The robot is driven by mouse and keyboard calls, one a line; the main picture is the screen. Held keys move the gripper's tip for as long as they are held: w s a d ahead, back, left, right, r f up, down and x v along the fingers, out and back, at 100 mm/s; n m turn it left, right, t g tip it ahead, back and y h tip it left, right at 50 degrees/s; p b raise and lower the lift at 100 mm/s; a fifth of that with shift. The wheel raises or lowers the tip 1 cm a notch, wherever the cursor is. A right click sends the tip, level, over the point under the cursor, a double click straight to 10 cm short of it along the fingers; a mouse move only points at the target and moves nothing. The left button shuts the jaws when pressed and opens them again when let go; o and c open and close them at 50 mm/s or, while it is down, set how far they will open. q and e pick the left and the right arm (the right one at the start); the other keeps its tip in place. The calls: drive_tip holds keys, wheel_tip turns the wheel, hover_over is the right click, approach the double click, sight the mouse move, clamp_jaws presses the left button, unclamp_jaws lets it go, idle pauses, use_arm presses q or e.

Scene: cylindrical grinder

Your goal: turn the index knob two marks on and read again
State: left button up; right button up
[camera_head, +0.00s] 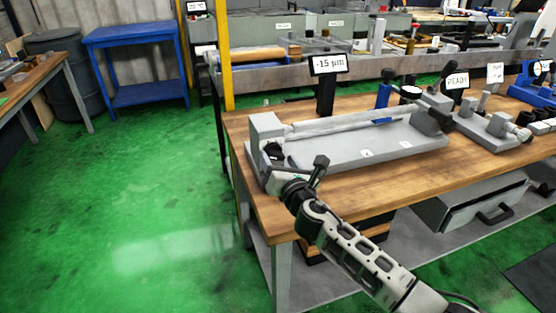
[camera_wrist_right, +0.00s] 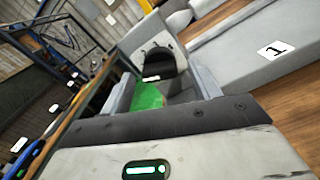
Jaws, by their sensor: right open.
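The grey bench fixture (camera_head: 340,152) stands on the wooden table with a long bar (camera_head: 345,124) across it. A dark knob (camera_head: 273,150) is on its left end block, partly hidden by my right gripper in the head view. The wrist view shows the dark knob (camera_wrist_right: 158,64) on the block face. My right gripper (camera_head: 294,177) is just in front of that end. Its fingers (camera_wrist_right: 163,88) are open, with the knob beyond and between them; contact is not visible. The display (camera_head: 329,63) reads about -15 µm; a decimal point is unclear. My left gripper is not in view.
A dial gauge (camera_head: 410,92) on a blue stand is behind the bar. A READY sign (camera_head: 457,80) and another fixture (camera_head: 492,128) stand to the right. A drawer (camera_head: 470,203) is below the table. The green floor at left is clear, with a blue table (camera_head: 135,40) beyond.

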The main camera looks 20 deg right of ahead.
drive_tip(key=shift+w, duration=0.55)
drive_tip(key=c, duration=1)
